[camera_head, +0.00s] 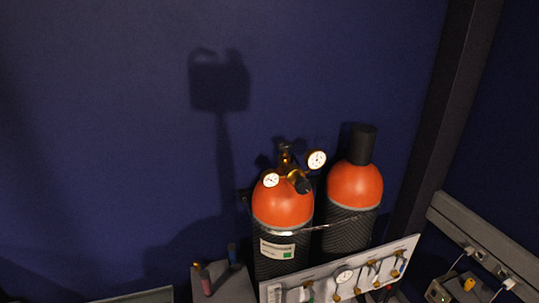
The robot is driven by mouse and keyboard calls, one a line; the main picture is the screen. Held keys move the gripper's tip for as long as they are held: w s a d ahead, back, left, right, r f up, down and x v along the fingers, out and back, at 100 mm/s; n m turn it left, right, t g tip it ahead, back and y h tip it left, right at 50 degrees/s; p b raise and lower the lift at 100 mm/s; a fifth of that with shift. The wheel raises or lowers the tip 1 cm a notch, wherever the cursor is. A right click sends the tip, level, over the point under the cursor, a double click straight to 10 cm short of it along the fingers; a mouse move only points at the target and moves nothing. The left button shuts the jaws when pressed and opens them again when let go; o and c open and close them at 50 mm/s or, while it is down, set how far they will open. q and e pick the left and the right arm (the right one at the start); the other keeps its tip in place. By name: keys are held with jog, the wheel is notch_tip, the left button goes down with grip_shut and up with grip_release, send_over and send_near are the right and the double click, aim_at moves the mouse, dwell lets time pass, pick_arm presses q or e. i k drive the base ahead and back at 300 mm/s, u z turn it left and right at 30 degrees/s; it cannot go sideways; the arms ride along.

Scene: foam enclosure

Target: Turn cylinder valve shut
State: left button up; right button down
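Two gas cylinders with orange tops stand upright against the dark blue wall. The left cylinder (283,208) carries a brass valve and regulator (290,170) with two round white gauges, one at its left (271,180) and one at its right (317,159). A small dark knob (303,186) sits at the front of the regulator. The right cylinder (355,187) has a black cap (362,144) over its top. Whether the valve is open or shut cannot be told. Neither of my grippers is in view.
A pale panel (330,283) with a gauge and several brass fittings stands in front of the cylinders. A grey surface with small bottles (206,283) is at lower left. A dark post (447,110) and a socket rail (486,247) are at right.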

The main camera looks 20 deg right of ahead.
aim_at(281, 146)
jog(key=k, duration=0.5)
jog(key=z, duration=2.1)
jog(key=i, duration=1.5)
jog(key=u, duration=2.15)
